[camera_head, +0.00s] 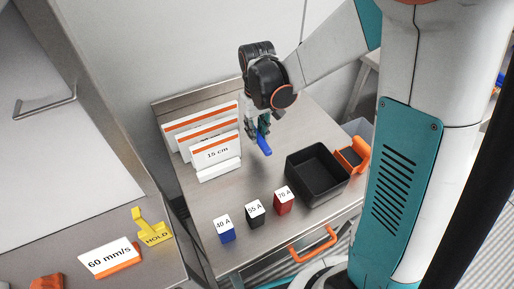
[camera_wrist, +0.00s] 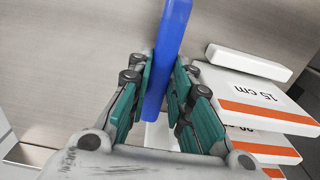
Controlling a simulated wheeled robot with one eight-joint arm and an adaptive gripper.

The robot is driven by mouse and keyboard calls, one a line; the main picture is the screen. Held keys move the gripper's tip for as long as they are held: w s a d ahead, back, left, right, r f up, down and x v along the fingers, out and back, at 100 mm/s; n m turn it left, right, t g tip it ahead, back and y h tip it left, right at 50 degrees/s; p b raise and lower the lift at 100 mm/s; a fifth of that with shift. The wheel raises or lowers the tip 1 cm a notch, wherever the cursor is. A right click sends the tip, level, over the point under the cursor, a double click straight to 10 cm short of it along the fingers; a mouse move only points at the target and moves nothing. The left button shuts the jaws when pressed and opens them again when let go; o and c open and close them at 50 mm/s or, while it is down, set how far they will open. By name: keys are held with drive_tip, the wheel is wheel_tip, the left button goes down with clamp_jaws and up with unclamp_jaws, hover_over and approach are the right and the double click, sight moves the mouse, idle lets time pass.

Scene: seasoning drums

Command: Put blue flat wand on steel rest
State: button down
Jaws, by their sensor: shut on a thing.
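The blue flat wand (camera_head: 264,146) is held in my gripper (camera_head: 261,128) above the steel table in the head view, pointing down and toward the front. In the wrist view the blue wand (camera_wrist: 170,45) runs between the teal finger pads of my gripper (camera_wrist: 164,88) and reaches out past the top edge. My gripper is shut on it. I cannot tell from the head view whether the wand's tip touches the table. I cannot pick out a separate steel rest in either view.
White cards with orange stripes (camera_head: 217,155) stand left of the gripper, one reading 15 cm. A black tray (camera_head: 318,191) and an orange holder (camera_head: 352,155) are on the right. Blue (camera_head: 226,236), black (camera_head: 256,213) and red (camera_head: 283,206) blocks stand in front. A yellow HOLD sign (camera_head: 154,228) is at left.

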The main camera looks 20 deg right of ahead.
sight(257, 152)
wheel_tip(257, 152, down, 7)
drive_tip(key=shift+r+b, duration=0.1)
drive_tip(key=shift+b, duration=0.9)
drive_tip(key=c, duration=1.9)
unclamp_jaws()
drive_tip(key=o, duration=0.4)
drive_tip(key=shift+o, duration=0.2)
